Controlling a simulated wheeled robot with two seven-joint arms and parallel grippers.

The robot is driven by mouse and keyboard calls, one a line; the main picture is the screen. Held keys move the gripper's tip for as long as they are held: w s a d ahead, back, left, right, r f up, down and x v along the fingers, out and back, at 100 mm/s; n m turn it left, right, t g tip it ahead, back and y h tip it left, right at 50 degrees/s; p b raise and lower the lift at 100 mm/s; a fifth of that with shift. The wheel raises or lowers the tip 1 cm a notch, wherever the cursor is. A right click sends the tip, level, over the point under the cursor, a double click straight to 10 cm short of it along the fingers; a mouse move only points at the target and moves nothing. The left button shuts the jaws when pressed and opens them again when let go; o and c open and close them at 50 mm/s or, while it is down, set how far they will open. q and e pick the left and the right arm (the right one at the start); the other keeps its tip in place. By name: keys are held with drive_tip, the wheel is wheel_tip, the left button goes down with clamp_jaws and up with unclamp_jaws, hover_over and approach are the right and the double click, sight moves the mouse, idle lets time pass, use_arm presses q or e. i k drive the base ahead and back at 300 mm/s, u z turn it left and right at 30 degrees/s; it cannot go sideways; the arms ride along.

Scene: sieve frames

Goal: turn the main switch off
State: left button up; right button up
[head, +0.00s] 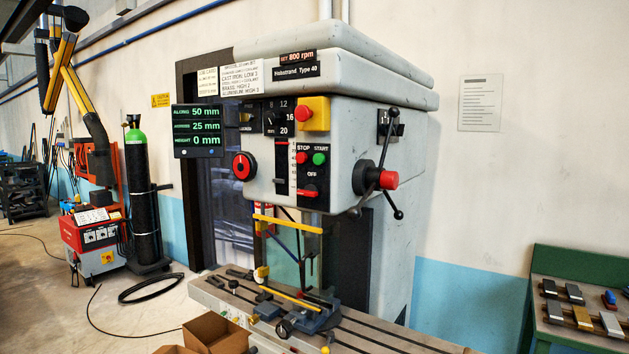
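A grey milling machine (345,120) stands in the middle of the head view. A round red and black rotary knob (243,166) sits at the left of its front. A red-handled switch (309,191) sits low on a black panel below the word OFF, its handle lying roughly level. Above it are a red STOP button (302,158) and a green START button (319,158). I cannot read a label that says which is the main switch. A red mushroom button (307,114) on a yellow box is higher up. Neither of my grippers is in view.
A lever hub with a red cap (388,180) sticks out at the machine's right side. A slotted table (375,335) with a vise juts out below. A cardboard box (215,333) stands in front. A green bench (580,262) with metal blocks is at the right.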

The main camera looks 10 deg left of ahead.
sight(311, 191)
drive_tip(key=u, duration=2.1)
drive_tip(key=i, duration=1)
drive_tip(key=z, duration=0.85)
